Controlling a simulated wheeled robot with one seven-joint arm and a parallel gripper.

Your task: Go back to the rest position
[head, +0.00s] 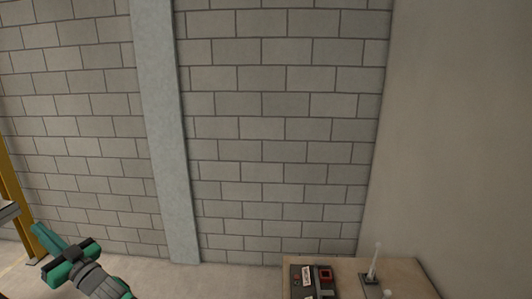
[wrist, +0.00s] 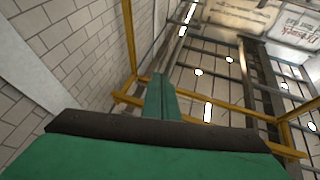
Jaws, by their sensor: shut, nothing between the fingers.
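My gripper (head: 38,230) shows at the lower left of the head view, green with a dark body, raised in front of the block wall and pointing up and to the left. In the wrist view its two green fingers (wrist: 160,95) are pressed together with nothing between them. It touches nothing that I can see. The sandbed cannot be made out clearly in either view.
A wooden table (head: 405,275) stands at the lower right, with a dark control box (head: 315,281) and a thin white rod on a base (head: 373,265). A yellow post (head: 12,190) is at the left edge. A grey pillar (head: 165,130) runs up the block wall.

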